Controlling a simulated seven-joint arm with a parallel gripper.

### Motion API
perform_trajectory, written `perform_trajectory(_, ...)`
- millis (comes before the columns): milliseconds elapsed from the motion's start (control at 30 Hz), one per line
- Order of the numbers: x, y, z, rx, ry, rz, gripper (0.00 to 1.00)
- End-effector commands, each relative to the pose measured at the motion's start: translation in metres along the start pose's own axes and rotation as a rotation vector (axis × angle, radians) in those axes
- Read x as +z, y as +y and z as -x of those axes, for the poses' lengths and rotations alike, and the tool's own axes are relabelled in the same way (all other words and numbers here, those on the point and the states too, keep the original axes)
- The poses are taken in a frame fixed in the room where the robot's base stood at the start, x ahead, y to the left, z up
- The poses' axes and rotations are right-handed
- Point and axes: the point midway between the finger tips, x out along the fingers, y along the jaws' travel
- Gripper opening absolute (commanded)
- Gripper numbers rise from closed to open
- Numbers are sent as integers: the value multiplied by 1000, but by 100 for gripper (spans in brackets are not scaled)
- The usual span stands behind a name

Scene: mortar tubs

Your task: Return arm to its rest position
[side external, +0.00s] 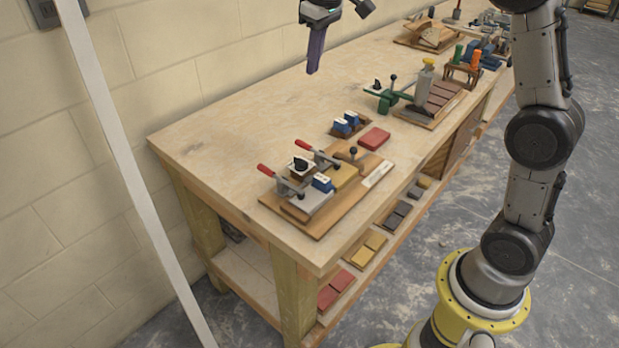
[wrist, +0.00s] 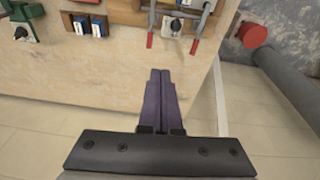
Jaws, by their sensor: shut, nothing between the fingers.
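My gripper (side external: 314,68) hangs above the back left part of the workbench (side external: 225,125) in the side external view, with its purple fingers pointing down. In the wrist view my gripper (wrist: 160,76) has its two purple fingers together, with nothing between them. It is clear of the bench top and touches nothing. My arm rises from a yellow base at the right of the side external view, and its upper part leaves the frame.
A wooden board (side external: 330,205) with red-handled clamps sits at the bench's near end. A red block (side external: 374,138), a small holder with blue-and-white pieces (side external: 346,124) and a green clamp (side external: 388,97) stand farther along. A pale post (side external: 130,170) and block wall are at left.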

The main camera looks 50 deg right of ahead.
Motion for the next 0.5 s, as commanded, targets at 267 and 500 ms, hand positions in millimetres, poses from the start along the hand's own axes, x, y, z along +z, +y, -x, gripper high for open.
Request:
perform_trajectory(267, 94, -31, 69, 8, 140, 19, 0)
perform_trajectory(500, 188, -51, 76, 5, 242, 17, 0)
